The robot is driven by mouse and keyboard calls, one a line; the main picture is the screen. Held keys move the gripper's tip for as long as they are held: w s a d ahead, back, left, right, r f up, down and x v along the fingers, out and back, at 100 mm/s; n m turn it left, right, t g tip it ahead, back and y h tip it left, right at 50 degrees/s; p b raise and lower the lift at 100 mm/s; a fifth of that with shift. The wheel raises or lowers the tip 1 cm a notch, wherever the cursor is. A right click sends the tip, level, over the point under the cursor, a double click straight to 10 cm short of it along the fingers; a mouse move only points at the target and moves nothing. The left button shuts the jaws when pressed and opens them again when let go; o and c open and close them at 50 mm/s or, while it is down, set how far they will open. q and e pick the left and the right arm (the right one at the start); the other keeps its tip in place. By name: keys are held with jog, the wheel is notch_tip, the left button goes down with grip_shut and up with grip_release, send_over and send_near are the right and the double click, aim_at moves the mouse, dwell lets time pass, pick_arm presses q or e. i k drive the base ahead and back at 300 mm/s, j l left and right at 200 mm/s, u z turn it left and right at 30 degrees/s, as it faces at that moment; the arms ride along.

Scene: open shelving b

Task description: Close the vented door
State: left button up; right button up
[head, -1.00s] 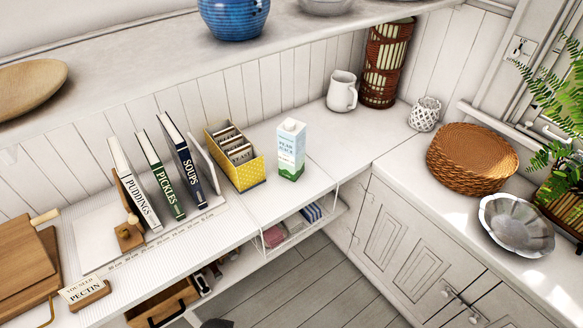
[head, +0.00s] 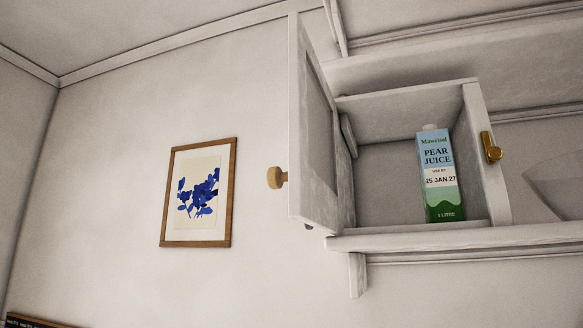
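A pale cabinet door (head: 316,140) with a round wooden knob (head: 275,177) stands swung open at the left side of a small wall cabinet (head: 408,229). I cannot clearly make out vents in it from this angle. A pear juice carton (head: 437,175) stands upright inside the cabinet, dated 25 JAN 27. A brass catch (head: 491,147) is on the cabinet's right front post. Neither of my grippers shows in this view.
A framed picture of blue flowers (head: 198,192) hangs on the wall left of the door. A shelf board (head: 460,236) runs under the cabinet. A pale bowl shape (head: 558,183) is at the right edge. The space left of the door looks clear.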

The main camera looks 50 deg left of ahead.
aim_at(312, 202)
jog(key=k+j+u, duration=0.1)
jog(key=j, duration=0.2)
jog(key=k+j+u, duration=0.15)
jog(key=j, duration=0.2)
jog(key=k+j+u, duration=0.1)
jog(key=j, duration=0.2)
jog(key=k+j+u, duration=0.15)
jog(key=j, duration=0.2)
